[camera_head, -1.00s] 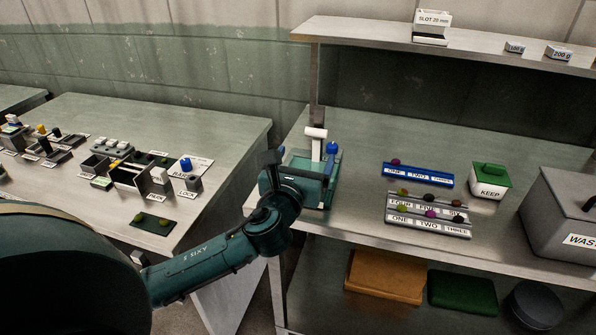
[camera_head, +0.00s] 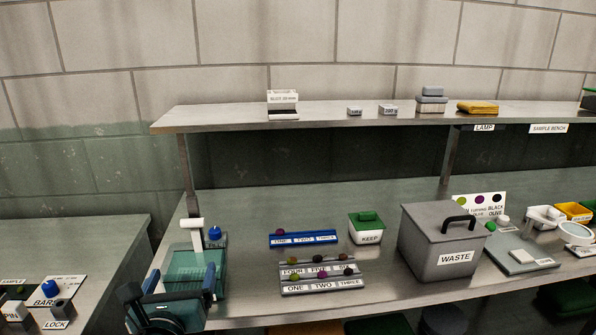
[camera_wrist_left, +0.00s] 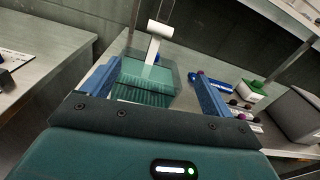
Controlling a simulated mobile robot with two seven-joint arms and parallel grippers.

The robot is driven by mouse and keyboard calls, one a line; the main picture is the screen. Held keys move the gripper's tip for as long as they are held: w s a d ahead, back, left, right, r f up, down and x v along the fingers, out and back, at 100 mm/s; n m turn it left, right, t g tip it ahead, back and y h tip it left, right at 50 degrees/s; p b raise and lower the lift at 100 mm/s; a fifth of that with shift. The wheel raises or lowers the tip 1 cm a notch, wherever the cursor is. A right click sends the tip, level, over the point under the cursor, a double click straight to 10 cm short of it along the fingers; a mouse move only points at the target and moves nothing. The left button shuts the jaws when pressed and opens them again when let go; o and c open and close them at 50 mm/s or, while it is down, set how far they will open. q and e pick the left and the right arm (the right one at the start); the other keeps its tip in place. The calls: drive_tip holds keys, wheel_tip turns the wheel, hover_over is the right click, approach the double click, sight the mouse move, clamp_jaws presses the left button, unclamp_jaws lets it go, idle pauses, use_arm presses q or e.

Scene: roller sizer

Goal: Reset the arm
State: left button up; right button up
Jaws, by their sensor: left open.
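My left gripper (camera_head: 176,287) is at the bottom left of the head view, in front of the teal roller device (camera_head: 185,262) on the bench. The two blue fingers stand wide apart with nothing between them. In the left wrist view the open fingers (camera_wrist_left: 152,92) frame the teal device (camera_wrist_left: 148,82) with its ribbed face and white roller handle (camera_wrist_left: 160,29). I cannot tell whether the fingers touch it. A blue knob (camera_head: 214,233) stands behind the device. My right gripper is not in view.
A blue rack (camera_head: 303,239) and grey racks (camera_head: 320,277) with small balls lie right of the device. A KEEP box (camera_head: 366,230) and a lidded WASTE bin (camera_head: 440,245) stand further right. A shelf (camera_head: 230,115) runs above. A gap separates the left table (camera_head: 100,235).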

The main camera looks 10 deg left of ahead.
use_arm(q)
drive_tip(key=s+d+f+n+g+h+p, duration=0.1)
drive_tip(key=s+d+f+n+g+h, duration=0.1)
drive_tip(key=s+d+f+n, duration=0.2)
drive_tip(key=s+d+f+n+g+h, duration=0.2)
drive_tip(key=s+f+n, duration=0.5)
drive_tip(key=n, duration=0.8)
drive_tip(key=s+d+f+n+g+h+p, duration=0.1)
drive_tip(key=s+d+f+n, duration=0.4)
drive_tip(key=f+n, duration=0.5)
drive_tip(key=shift+s+d+f+g+h+p, duration=0.35)
drive_tip(key=shift+s+g+h, duration=0.3)
drive_tip(key=shift+h, duration=0.35)
drive_tip(key=shift+w, duration=0.1)
